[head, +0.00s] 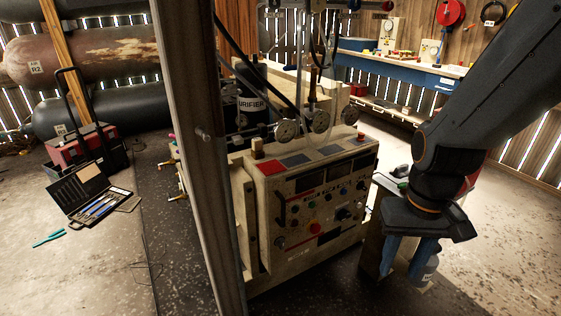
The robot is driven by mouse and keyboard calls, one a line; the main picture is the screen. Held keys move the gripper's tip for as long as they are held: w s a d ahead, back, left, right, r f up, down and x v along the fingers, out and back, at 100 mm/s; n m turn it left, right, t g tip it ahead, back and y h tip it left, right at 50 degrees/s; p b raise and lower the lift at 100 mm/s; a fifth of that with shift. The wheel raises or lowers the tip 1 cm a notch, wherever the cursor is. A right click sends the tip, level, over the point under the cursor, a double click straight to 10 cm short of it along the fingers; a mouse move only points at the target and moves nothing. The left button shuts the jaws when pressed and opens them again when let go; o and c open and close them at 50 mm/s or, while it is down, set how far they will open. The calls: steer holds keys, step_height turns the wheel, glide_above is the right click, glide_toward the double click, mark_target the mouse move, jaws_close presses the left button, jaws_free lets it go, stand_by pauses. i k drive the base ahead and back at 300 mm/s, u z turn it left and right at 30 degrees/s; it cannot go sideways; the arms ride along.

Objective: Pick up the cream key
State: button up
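I cannot make out a cream key for certain. The cream compressor panel (318,210) stands in the middle of the head view, with buttons, knobs and a red button on its sloped front. A small tan block (257,148) stands on its top left corner; I cannot tell whether it is a key. My gripper (400,275) points down to the right of the panel. Its two blue fingers are apart, and no key shows between them. A small pale cylinder (430,268) shows beside the right finger; contact is unclear.
A wooden post (200,150) stands in front, left of the panel. Gauges (320,121) and hoses rise behind the panel top. A blue workbench (410,70) is at the back right. An open tool case (92,198) and red toolbox (80,147) lie left. Floor at lower right is clear.

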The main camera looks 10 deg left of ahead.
mark_target(257, 143)
steer(key=u, duration=1.5)
steer(key=i, duration=0.7)
steer(key=u, duration=0.15)
